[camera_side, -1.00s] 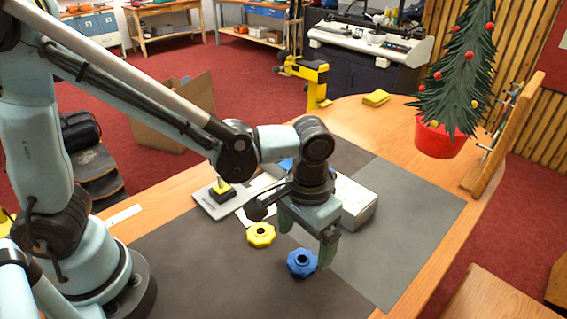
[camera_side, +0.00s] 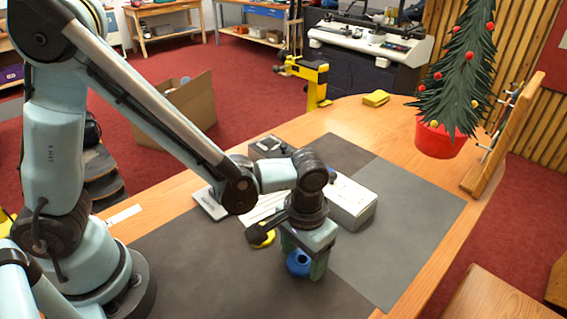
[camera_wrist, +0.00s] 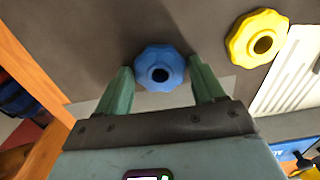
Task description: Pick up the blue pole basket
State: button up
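The blue pole basket (camera_side: 298,264) is a low, scalloped blue piece with a dark round hole. It sits on the dark mat and is partly hidden by my gripper in the side view. My gripper (camera_side: 303,263) is open and points down over it. In the wrist view, the blue pole basket (camera_wrist: 146,80) shows between the two green fingertips (camera_wrist: 163,77) of my gripper.
A similar yellow piece (camera_wrist: 239,46) lies nearby; it is mostly hidden by my wrist in the side view (camera_side: 265,241). A pale box (camera_side: 352,205) stands behind my gripper. The mat's right and front parts (camera_side: 400,235) are clear. A red-potted tree (camera_side: 440,140) stands at the back right.

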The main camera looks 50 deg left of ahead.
jog(key=c, duration=0.6)
